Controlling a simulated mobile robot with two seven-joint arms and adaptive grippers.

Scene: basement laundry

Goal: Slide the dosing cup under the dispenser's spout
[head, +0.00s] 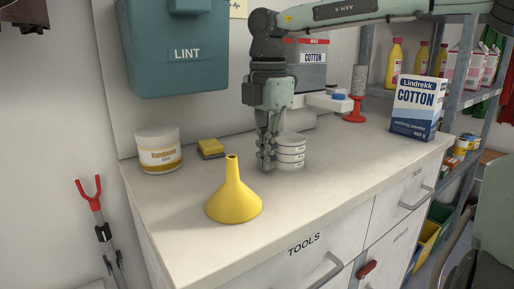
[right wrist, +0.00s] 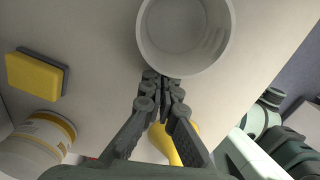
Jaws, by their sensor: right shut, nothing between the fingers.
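The dosing cup, a whitish round cup with dark bands (head: 291,151), stands upright on the counter. The right wrist view looks down into its open, seemingly empty top (right wrist: 185,32). My right gripper (head: 267,164) points down just left of the cup, fingers shut and empty. In the right wrist view its fingertips (right wrist: 162,82) are at the cup's near rim, very close or touching; I cannot tell which. My left gripper is not in view.
A yellow funnel (head: 233,194) stands in front. A tub (head: 158,150) and yellow sponge (head: 211,148) are at left.

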